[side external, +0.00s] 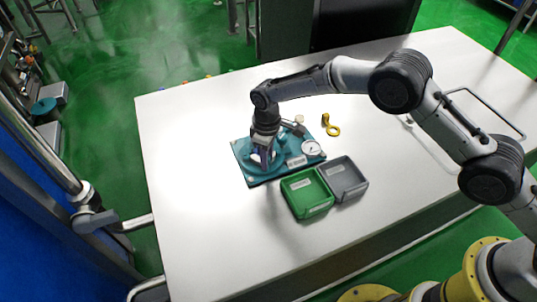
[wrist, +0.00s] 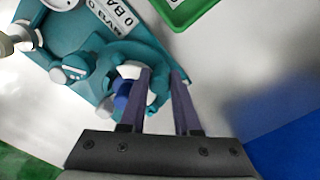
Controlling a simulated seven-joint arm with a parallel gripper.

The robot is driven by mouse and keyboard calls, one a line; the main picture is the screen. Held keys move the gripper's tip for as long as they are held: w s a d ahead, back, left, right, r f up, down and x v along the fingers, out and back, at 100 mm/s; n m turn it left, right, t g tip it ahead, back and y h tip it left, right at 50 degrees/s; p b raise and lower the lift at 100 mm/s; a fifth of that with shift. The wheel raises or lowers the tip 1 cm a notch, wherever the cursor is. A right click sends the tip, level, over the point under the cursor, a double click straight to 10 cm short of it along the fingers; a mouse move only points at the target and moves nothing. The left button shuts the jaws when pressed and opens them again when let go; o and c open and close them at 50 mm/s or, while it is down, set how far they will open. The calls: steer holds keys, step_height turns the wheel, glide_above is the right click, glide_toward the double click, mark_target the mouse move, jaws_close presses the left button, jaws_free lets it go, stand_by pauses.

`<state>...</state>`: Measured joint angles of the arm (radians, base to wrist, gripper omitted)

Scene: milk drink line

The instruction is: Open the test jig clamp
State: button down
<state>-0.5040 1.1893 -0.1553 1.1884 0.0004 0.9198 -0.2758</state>
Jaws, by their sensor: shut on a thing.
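The test jig is a teal plate (side external: 250,177) with teal fittings, lying on the white table. Its clamp (wrist: 104,68) shows in the wrist view as rounded teal parts with a white piece and a blue piece. My gripper (side external: 262,156) points down over the left part of the jig. In the wrist view my gripper (wrist: 163,76) has its two fingers around a part of the clamp, shut on it. The fingers hide some of the clamp, and I cannot tell the exact angle of its lever.
A round gauge (side external: 311,148) sits on the jig's right side. A green bin (side external: 307,211) and a grey bin (side external: 345,192) stand in front of the jig. A yellow ring-shaped piece (side external: 333,131) lies behind it. The table (side external: 200,230) is clear at left and front.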

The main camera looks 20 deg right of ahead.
steer(key=a+m, duration=0.1)
steer(key=s+a+m, duration=0.1)
steer(key=m, duration=0.1)
steer(key=shift+m, duration=0.3)
steer(key=a+m, duration=0.2)
steer(key=m, duration=0.1)
steer(key=shift+s+a+m, duration=0.2)
steer(key=shift+m, duration=0.1)
steer(key=a+m, duration=0.1)
steer(key=m, duration=0.2)
steer(key=a+m, duration=0.1)
steer(key=shift+w+a, duration=0.25)
steer(key=shift+a, duration=0.1)
steer(key=shift+w+a+r+m, duration=0.1)
steer(key=shift+w+a+m, duration=0.25)
steer(key=shift+m, duration=0.5)
steer(key=shift+w+a+m, duration=0.15)
steer(key=shift+a+m, duration=0.3)
steer(key=shift+m, duration=0.4)
steer(key=c, duration=0.6)
jaws_free()
step_height(320, 180, up, 14)
steer(key=shift+f, duration=0.1)
